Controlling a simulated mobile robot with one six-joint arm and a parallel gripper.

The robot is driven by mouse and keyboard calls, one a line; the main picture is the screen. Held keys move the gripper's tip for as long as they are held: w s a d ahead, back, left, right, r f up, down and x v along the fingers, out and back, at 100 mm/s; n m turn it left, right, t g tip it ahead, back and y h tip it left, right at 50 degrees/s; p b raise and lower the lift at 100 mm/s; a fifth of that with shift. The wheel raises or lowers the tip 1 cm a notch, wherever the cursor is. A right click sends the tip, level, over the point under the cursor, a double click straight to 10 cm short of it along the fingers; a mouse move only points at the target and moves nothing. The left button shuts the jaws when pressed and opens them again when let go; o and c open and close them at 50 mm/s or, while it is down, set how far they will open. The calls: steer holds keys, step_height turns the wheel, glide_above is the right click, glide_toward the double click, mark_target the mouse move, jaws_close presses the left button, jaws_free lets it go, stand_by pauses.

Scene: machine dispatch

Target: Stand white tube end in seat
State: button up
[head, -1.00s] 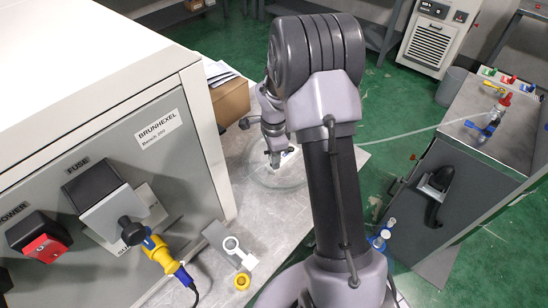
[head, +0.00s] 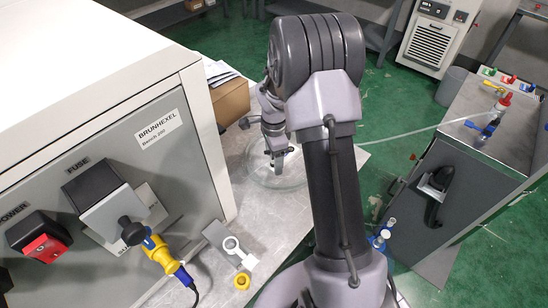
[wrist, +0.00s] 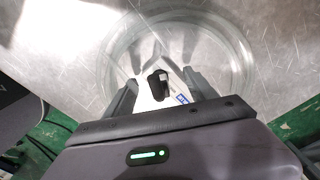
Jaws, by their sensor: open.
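My gripper (head: 278,160) points down over the bench, and its fingers stand apart in the wrist view (wrist: 160,90). A small black piece with a pale grey part (wrist: 158,86) shows between the fingers; I cannot tell whether they touch it. Below is a round clear ring or dish (wrist: 240,62), also in the head view (head: 262,181). A thin whitish tube (head: 405,136) runs from the right cabinet's top toward my arm, which hides its left part. I cannot make out its white end or a seat for certain.
The machine (head: 150,165) with a yellow plug (head: 158,252) stands left. A white ring on a bracket (head: 232,245) and a yellow ring (head: 242,282) lie near the bench front. A cardboard box (head: 231,100) sits behind. The cabinet (head: 470,185) bears coloured fittings.

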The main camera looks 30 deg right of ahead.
steer(key=shift+r+p, duration=1.95)
steer(key=shift+r, duration=1.1)
